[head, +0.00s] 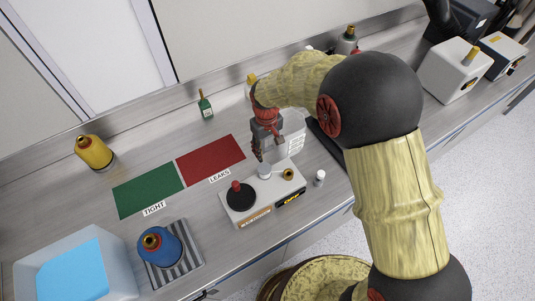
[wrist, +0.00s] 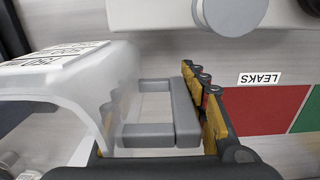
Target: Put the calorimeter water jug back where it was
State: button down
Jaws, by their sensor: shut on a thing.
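The calorimeter water jug (head: 294,131) is white with printed markings and stands out behind my gripper, just beyond the white burner unit in the head view. In the wrist view the jug (wrist: 62,78) fills the left side, with its grey handle (wrist: 160,135) pointing right. My gripper (head: 266,152) is shut on the handle; its yellow and dark fingers (wrist: 207,98) show beside the grip bar. My gripper and arm hide part of the jug in the head view. I cannot tell whether its base touches the bench.
The burner unit (head: 247,207) with a black disc sits in front. The green mat (head: 148,190) and red mat (head: 211,160) lie left. A small white bottle (head: 319,178) stands close right. A yellow canister (head: 93,152), blue canister (head: 160,246) and water tub (head: 121,262) are further left.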

jog(key=shift+f, duration=1.55)
jog(key=shift+f, duration=0.1)
jog(key=c, duration=1)
grip_release()
notch_tip(320, 180, up, 12)
jog(key=shift+r+p, duration=0.1)
jog(key=shift+p, duration=0.55)
jog(key=shift+d+r, duration=0.15)
jog(key=shift+r, duration=0.15)
jog(key=s+d+r+m+t, duration=0.2)
jog(key=s+d+r, duration=0.4)
jog(key=d+r, duration=0.25)
jog(key=s+d+r+m+t, duration=0.2)
jog(key=s+d+r, duration=0.4)
jog(key=d+r, duration=0.3)
jog(key=s+d+m, duration=0.1)
jog(key=s, duration=0.2)
jog(key=s+d+r+m+t, duration=0.1)
jog(key=s+d, duration=0.1)
jog(key=s, duration=0.2)
jog(key=s+d+r, duration=0.1)
jog(key=s+d, duration=0.1)
jog(key=s, duration=0.1)
jog(key=shift+s+r+m, duration=0.15)
jog(key=shift+s+m, duration=0.15)
jog(key=shift+m, duration=0.1)
